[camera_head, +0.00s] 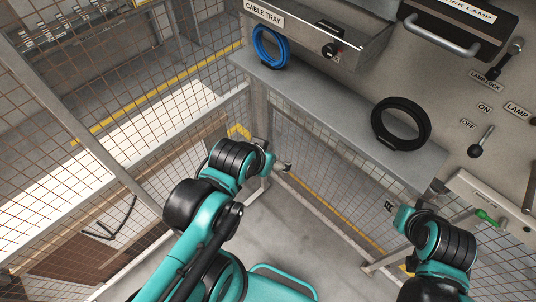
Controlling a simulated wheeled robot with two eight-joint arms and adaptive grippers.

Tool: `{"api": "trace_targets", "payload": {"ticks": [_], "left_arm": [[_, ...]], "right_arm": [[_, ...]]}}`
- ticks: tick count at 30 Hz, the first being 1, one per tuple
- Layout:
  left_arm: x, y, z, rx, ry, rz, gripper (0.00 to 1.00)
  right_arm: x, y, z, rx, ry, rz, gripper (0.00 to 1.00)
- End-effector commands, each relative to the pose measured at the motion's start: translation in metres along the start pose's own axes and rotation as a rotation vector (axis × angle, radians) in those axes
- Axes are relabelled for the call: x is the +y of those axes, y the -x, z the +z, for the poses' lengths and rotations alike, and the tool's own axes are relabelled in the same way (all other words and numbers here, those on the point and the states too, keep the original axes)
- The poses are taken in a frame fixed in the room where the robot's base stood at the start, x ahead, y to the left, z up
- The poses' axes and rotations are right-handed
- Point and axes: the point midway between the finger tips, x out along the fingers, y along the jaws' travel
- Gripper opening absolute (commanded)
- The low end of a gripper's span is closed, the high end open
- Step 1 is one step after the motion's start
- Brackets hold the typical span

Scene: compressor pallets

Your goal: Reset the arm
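My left arm, teal and black, reaches up from the bottom of the head view, and my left gripper (283,167) is at its end in front of the wire fence. It is small and seen from the side, so its opening is unclear. My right arm comes up at the lower right, with my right gripper (390,206) below the grey shelf. Its small dark fingertips look slightly apart, but I cannot tell for sure. Neither gripper visibly holds or touches anything.
A grey shelf (330,118) carries a blue cable coil (286,50) and a black coil (427,126). Above are a cable tray (315,28) and a work lamp box (465,25). Lamp switches (480,142) and a green-handled part (487,216) are right. Wire fencing (120,110) stands left.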

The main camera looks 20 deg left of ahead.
Motion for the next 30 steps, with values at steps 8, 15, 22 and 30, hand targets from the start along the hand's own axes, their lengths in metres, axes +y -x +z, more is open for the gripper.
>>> {"api": "trace_targets", "payload": {"ticks": [8,15,22,30], "left_arm": [[0.0,-0.001,0.0,0.0,-0.001,0.0,0.81],[0.0,-0.034,0.024,-0.001,-0.001,0.001,0.81],[0.0,-0.1,0.071,-0.001,-0.002,0.001,0.81],[0.0,-0.179,0.127,-0.001,-0.002,0.001,0.81]], "right_arm": [[0.0,-0.002,0.001,0.0,0.0,0.0,0.4],[0.0,-0.035,0.025,0.0,0.0,0.0,0.4],[0.0,-0.101,0.072,0.0,0.0,0.0,0.4],[0.0,-0.18,0.129,0.0,0.0,0.0,0.4]]}}
